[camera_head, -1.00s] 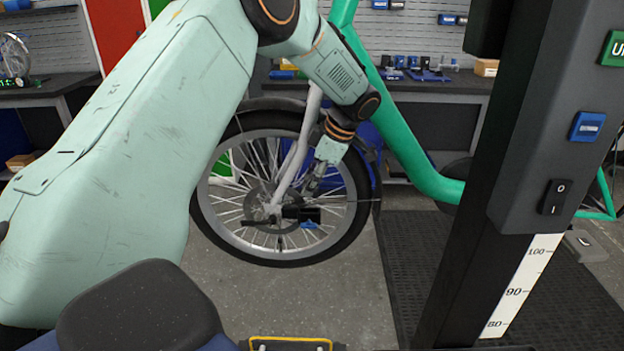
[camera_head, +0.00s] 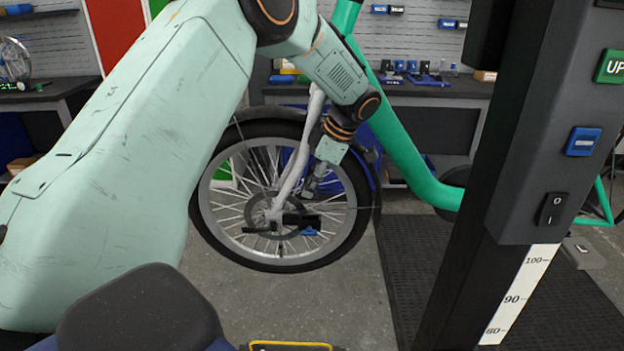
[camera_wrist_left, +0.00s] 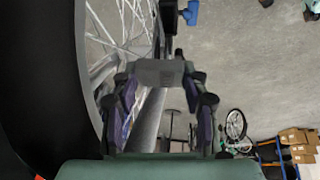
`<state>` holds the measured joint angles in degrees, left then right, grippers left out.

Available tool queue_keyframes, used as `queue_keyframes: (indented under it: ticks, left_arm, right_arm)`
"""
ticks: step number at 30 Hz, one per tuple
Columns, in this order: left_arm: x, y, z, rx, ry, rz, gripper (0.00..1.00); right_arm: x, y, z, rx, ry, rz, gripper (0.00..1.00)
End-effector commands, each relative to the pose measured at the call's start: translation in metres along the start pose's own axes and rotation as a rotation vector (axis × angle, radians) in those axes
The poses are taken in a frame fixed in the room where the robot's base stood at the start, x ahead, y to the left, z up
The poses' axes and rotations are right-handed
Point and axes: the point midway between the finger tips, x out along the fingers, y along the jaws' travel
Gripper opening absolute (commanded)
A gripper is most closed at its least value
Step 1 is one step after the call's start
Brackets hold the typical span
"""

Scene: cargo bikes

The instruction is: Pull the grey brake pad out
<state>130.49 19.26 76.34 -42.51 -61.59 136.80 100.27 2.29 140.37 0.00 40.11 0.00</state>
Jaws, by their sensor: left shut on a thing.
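My left gripper (camera_head: 309,188) reaches down in front of the spoked wheel (camera_head: 222,232), above and near the black brake caliper (camera_head: 300,219) by the hub. In the left wrist view, its two fingers (camera_wrist_left: 160,80) stand on either side of a grey block, the grey brake pad (camera_wrist_left: 160,72), and are shut on it. The dark caliper (camera_wrist_left: 169,17) with a blue part (camera_wrist_left: 190,13) shows beyond the pad in that view. The pad is too small to make out in the head view. My right gripper is not in view.
The silver fork leg (camera_head: 296,165) and the spokes are close beside the gripper. A green bike frame tube (camera_head: 405,165) slopes to the right of it. A dark lift post (camera_head: 470,200) with buttons stands at the right. A workbench (camera_head: 420,90) is behind.

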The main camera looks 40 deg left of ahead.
Motion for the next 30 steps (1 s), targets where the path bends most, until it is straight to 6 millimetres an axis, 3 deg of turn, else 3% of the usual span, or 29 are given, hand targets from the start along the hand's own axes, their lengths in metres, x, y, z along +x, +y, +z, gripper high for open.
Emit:
queue_keyframes:
  ticks: [30]
  left_arm:
    - [-0.011, -0.068, 0.002, 0.001, 0.000, -0.002, 0.02]
  right_arm:
    - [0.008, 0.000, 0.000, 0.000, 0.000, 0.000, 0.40]
